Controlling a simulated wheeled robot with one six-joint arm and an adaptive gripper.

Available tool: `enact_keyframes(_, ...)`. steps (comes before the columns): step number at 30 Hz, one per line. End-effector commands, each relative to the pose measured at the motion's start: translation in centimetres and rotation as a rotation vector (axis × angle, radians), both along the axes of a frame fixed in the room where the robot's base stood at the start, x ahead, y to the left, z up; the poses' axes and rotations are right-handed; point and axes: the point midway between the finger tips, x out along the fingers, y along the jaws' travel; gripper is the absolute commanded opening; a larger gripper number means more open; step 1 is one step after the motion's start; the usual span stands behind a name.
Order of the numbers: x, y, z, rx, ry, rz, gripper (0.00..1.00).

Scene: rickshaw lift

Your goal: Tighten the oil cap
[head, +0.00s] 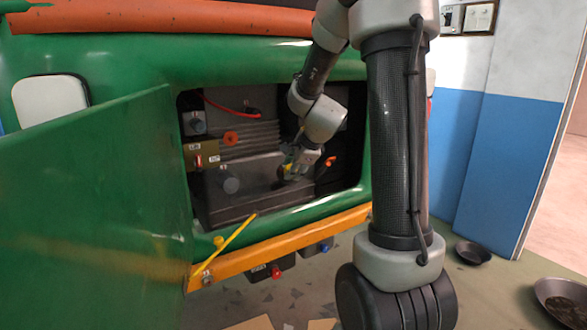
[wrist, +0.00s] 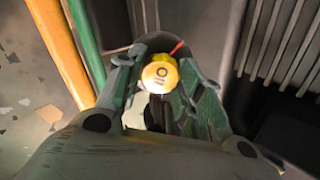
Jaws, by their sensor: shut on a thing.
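The oil cap (wrist: 160,73) is round and yellow with a dark ring mark on its face. It sits between the two fingers of my gripper (wrist: 158,84) in the wrist view, and the gripper is shut on it. In the head view my gripper (head: 297,166) reaches into the open engine bay at its right part, and a small yellow patch shows at the fingers. The cap's seat is mostly hidden behind the fingers. I cannot tell how tight the cap is.
The bay's green door (head: 95,215) stands open at left. An orange bar (head: 285,243) runs below the opening, with a yellow lever (head: 237,236) near it. Inside are an orange knob (head: 231,138), a red cable (head: 232,109) and a switch panel (head: 202,157). Pans (head: 472,253) lie on the floor.

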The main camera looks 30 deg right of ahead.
Motion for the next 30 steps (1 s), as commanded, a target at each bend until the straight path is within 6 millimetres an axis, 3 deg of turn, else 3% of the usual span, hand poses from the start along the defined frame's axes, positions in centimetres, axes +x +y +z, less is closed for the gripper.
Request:
enact_keyframes(4,0.0,0.02,-0.08,0.02,0.002,-0.023,0.15)
enact_keyframes(12,0.04,0.02,-0.16,0.217,0.009,-0.257,0.15)
enact_keyframes(22,0.05,0.02,-0.2,0.246,0.01,-0.291,0.16)
enact_keyframes(30,0.09,0.03,-0.28,0.442,0.018,-0.525,0.16)
